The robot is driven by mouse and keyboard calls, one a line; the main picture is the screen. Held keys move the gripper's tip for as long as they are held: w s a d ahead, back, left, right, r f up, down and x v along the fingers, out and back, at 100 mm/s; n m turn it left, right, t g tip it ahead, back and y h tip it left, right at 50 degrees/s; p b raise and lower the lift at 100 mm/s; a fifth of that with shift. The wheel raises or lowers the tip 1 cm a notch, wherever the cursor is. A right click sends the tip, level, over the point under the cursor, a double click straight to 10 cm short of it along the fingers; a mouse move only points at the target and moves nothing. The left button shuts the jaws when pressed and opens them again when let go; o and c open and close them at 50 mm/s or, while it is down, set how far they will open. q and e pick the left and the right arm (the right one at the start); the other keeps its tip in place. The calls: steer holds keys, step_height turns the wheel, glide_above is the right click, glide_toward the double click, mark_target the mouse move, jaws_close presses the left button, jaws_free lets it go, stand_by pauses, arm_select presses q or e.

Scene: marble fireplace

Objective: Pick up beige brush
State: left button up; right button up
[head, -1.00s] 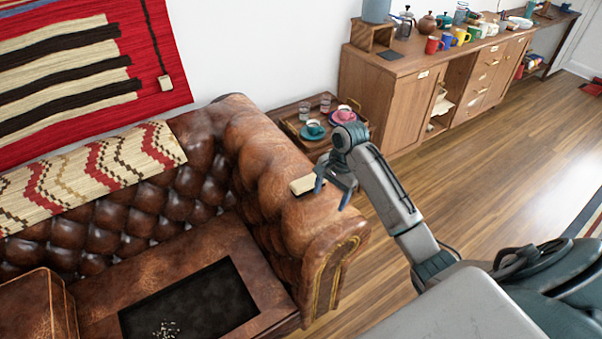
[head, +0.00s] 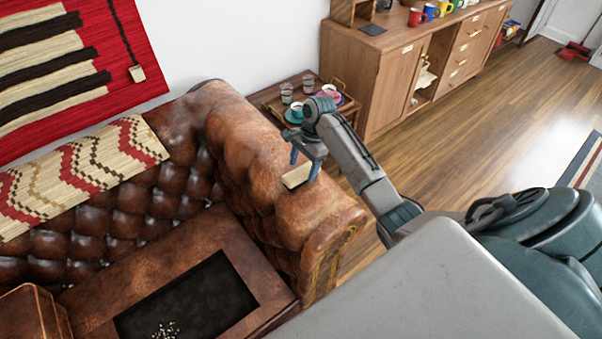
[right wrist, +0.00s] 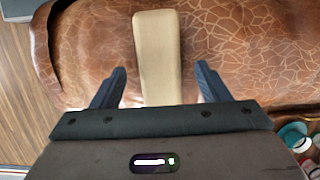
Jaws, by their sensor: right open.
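The beige brush (head: 297,176) lies on top of the brown leather sofa arm (head: 273,168). In the right wrist view the brush (right wrist: 157,55) is a long beige block lying lengthwise, its near end hidden behind my gripper's body. My right gripper (head: 304,166) is just above the sofa arm at the brush. In the right wrist view its two blue-grey fingers (right wrist: 160,82) are open, one on each side of the brush, with gaps on both sides. My left gripper is not in view.
A small side table (head: 262,97) with cups and glasses stands behind the sofa arm. A wooden cabinet (head: 362,85) with mugs is farther back. A dark tray-like panel (head: 190,300) with small pale bits lies on the sofa seat.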

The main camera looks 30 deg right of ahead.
steer(key=shift+a+f, duration=0.25)
steer(key=shift+f, duration=0.35)
steer(key=shift+a+f, duration=0.1)
steer(key=shift+f, duration=0.55)
steer(key=shift+c, duration=1.1)
steer(key=c, duration=1)
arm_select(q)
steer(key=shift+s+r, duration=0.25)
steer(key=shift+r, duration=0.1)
